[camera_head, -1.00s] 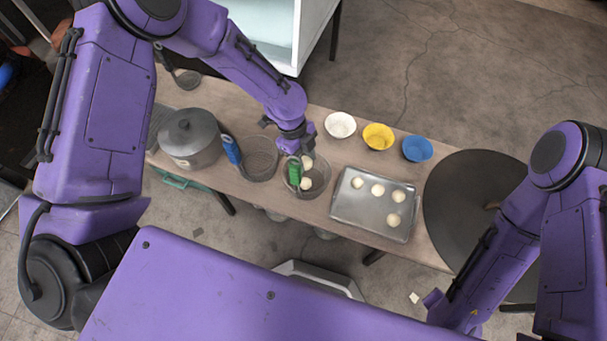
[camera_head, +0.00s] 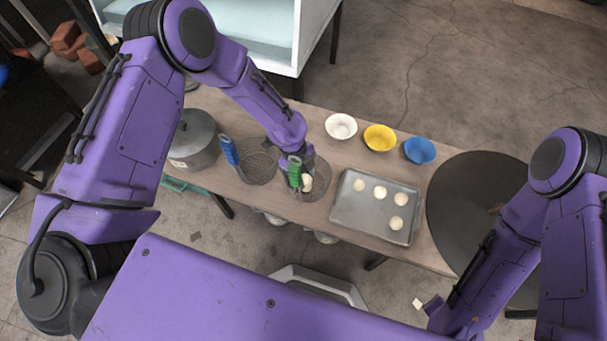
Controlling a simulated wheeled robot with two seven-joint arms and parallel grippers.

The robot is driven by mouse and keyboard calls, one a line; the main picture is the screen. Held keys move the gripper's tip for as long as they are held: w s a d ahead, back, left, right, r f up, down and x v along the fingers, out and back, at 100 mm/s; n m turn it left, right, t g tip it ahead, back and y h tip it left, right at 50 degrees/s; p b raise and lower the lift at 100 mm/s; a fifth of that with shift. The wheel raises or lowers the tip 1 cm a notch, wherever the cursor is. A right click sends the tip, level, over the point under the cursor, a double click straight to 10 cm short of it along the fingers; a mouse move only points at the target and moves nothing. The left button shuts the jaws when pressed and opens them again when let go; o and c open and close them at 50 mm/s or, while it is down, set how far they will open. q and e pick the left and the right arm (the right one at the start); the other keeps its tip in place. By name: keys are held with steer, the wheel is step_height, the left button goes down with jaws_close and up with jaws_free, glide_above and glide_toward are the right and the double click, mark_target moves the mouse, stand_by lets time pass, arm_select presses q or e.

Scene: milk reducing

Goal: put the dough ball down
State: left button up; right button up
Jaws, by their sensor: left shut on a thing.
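My left gripper (camera_head: 303,162) is down at the wire strainer basket (camera_head: 318,190) with the green handle (camera_head: 295,172). It is shut on a dough ball, which the gripper mostly or wholly hides. A pale dough ball (camera_head: 307,184) shows in the basket just below the gripper; I cannot tell if the held ball touches it. Several more dough balls (camera_head: 380,192) lie on the metal tray (camera_head: 360,212) to the right. My right arm is at the right, and its gripper cannot be made out clearly.
A second strainer (camera_head: 258,170) with a blue handle and a grey pot (camera_head: 193,143) stand to the left. White (camera_head: 341,126), yellow (camera_head: 380,138) and blue (camera_head: 420,151) bowls line the table's far side. A dark round table (camera_head: 465,190) is at the right.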

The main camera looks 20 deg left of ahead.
arm_select(q)
steer(key=o, duration=0.7)
steer(key=shift+o, duration=0.2)
steer(key=shift+r, duration=0.15)
steer(key=p+v, duration=0.3)
steer(key=v, duration=0.9)
steer(key=shift+r, duration=0.15)
